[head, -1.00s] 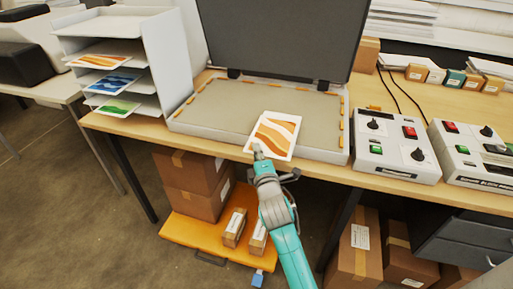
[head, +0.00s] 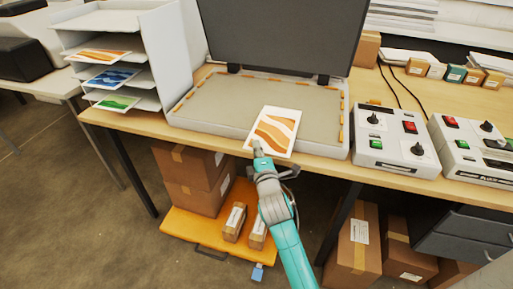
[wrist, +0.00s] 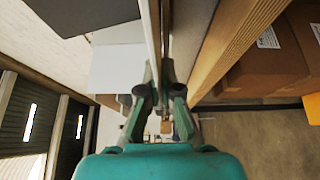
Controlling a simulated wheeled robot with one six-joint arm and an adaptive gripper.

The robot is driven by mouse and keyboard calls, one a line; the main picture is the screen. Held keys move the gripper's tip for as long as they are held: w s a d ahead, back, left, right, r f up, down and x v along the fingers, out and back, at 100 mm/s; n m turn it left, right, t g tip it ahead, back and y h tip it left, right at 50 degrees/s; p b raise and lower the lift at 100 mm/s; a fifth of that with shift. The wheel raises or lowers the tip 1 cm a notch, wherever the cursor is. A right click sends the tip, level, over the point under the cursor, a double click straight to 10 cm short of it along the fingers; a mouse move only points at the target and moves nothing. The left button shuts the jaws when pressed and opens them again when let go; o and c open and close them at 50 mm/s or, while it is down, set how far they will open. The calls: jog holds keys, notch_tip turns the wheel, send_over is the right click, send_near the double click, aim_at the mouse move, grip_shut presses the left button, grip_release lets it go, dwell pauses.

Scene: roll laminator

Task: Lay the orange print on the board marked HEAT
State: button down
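The orange print (head: 275,131), a white sheet with orange wavy bands, is at the front edge of a wide grey flat bed (head: 225,103) with an open dark lid. My gripper (head: 257,149) is at the print's near left corner and appears shut on it. In the wrist view my gripper's fingers (wrist: 152,82) pinch a thin white sheet seen edge-on. The print overlaps the bed's front rim; I cannot tell whether it touches the bed. No HEAT marking is legible on any board.
A white tray rack (head: 160,60) on the left holds orange, blue and green prints. Control boxes with knobs and buttons (head: 393,140) stand right of the bed. Small boxes (head: 455,74) line the back right. Cartons (head: 190,180) and an orange platform (head: 205,228) lie below the table.

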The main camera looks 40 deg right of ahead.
jog(key=c, duration=1.2)
grip_release()
jog(key=shift+c, duration=0.2)
jog(key=v, duration=1.2)
jog(key=s+a+f+m+y, duration=0.3)
jog(key=s+a+f, duration=0.2)
jog(key=s, duration=0.4)
jog(key=s+a+f+m+y, duration=0.2)
jog(key=s+a+f, duration=0.25)
jog(key=s, duration=0.45)
jog(key=s+a+m+g+y, duration=0.1)
jog(key=s+m, duration=0.3)
jog(key=s, duration=0.5)
jog(key=s+a+r+m+g+y, duration=0.1)
jog(key=s+m, duration=0.3)
jog(key=s, duration=0.5)
jog(key=shift+a+r, duration=0.3)
jog(key=shift+a, duration=0.35)
